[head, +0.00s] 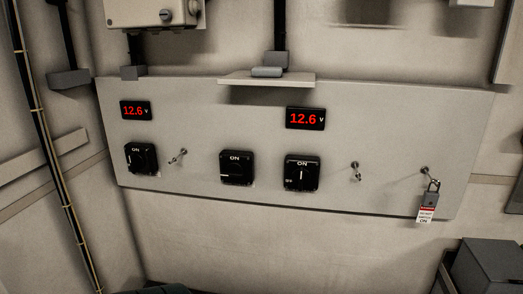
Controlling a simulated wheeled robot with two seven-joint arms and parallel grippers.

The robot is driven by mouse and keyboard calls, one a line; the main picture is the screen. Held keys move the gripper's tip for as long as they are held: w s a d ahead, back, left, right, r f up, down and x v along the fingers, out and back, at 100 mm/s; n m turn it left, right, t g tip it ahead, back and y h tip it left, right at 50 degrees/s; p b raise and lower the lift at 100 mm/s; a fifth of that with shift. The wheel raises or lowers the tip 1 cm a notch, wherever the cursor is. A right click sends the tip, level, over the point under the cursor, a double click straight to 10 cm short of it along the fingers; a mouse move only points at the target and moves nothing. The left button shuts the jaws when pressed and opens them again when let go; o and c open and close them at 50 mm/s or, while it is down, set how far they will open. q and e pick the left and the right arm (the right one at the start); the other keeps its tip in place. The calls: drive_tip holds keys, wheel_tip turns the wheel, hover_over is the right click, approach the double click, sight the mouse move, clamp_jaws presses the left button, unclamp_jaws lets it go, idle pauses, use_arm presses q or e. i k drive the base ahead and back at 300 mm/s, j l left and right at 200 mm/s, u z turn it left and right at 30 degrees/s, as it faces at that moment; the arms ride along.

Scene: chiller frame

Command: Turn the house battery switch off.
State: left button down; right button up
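Three black rotary switches sit in a row on a pale wall panel (200,105) in the head view. The left switch (141,159) shows no clear knob direction. The middle switch (237,168) has ON at its top and a white mark lying level at its left. The right switch (302,173) has ON at its top and an upright white mark. No readable label tells which one is the house battery switch. Neither of my grippers is in view.
Red displays reading 12.6 V sit above the left switch (136,110) and the right switch (305,118). Small metal fittings (177,157) (355,172) stick out beside the switches. A padlock with a red and white tag (427,211) hangs at right. A small shelf (300,79) juts out above.

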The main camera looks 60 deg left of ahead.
sight(136, 162)
drive_tip(key=u, duration=2.75)
